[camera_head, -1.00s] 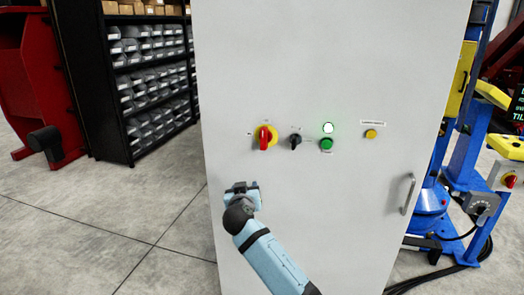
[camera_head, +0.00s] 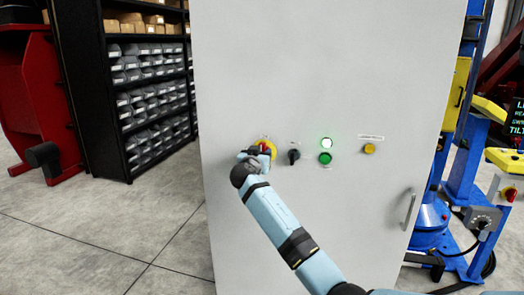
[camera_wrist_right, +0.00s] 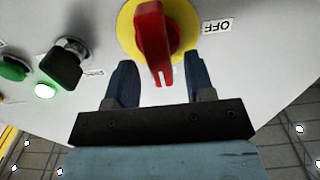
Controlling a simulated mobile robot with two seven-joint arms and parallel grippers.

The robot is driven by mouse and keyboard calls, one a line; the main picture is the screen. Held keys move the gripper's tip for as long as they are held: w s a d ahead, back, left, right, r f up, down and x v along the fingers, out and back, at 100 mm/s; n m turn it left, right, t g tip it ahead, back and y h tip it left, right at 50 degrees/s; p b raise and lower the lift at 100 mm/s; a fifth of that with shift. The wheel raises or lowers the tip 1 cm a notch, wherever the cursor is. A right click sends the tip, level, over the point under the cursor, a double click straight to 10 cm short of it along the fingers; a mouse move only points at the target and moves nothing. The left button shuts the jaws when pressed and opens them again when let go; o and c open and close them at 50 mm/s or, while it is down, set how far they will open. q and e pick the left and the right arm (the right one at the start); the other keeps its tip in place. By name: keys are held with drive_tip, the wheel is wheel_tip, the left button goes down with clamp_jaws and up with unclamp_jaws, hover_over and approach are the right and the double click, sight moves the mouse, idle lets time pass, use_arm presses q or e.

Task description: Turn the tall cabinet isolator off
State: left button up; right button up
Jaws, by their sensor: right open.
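The tall cabinet (camera_head: 320,60) stands in front of me, pale grey. Its isolator (camera_head: 265,145) is a red handle on a yellow disc at the left of the control row, partly hidden by my right gripper (camera_head: 252,157). In the right wrist view the red handle (camera_wrist_right: 153,38) points toward my gripper, with a label reading OFF (camera_wrist_right: 217,26) beside the yellow disc (camera_wrist_right: 180,14). My right gripper (camera_wrist_right: 157,68) is open, its fingers on either side of the handle's end; I cannot tell whether they touch it. My left gripper is not in view.
Right of the isolator are a black selector (camera_head: 294,154), a lit white-green lamp (camera_head: 327,143), a green button (camera_head: 325,158) and a yellow button (camera_head: 369,149). A door handle (camera_head: 409,208) sits lower right. Dark shelving (camera_head: 120,90) stands to the left.

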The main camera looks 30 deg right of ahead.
drive_tip(key=shift+x, duration=1.2)
clamp_jaws()
